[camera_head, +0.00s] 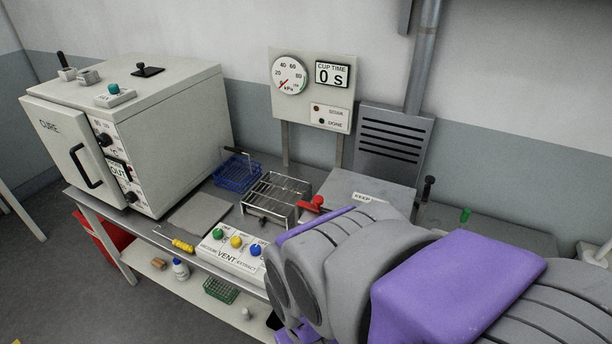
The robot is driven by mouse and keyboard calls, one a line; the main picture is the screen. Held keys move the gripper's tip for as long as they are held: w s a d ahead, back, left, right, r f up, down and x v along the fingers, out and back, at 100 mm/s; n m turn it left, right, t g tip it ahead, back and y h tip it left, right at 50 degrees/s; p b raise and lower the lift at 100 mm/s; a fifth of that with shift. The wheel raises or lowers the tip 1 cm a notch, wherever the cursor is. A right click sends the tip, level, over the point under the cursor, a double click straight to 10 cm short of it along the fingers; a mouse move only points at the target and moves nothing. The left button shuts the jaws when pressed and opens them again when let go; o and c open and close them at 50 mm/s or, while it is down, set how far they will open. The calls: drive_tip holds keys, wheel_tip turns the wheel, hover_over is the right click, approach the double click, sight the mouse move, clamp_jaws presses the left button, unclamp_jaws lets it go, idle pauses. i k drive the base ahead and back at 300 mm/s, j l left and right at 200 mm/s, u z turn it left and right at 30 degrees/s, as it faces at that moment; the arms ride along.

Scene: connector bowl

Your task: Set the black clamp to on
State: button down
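A black-handled lever (428,187) stands upright at the right rear of the bench, beside the grey box with a label plate; it looks like the black clamp. Its lower part is hard to make out. A red-handled clamp (315,203) sits at the left front of that grey box (372,188). My purple and grey arm fills the lower right and hides much of the bench there. My gripper's fingers cannot be made out in this view, and nothing is seen held.
The white CURE oven (180,120) stands at left, with a black lever (62,60) on top. A wire rack (272,195), blue basket (236,174) and VENT button panel (228,256) lie mid-bench. A gauge panel (311,90) stands behind. A green piece (466,214) is at right.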

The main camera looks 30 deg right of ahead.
sight(430, 180)
drive_tip(key=z, duration=0.8)
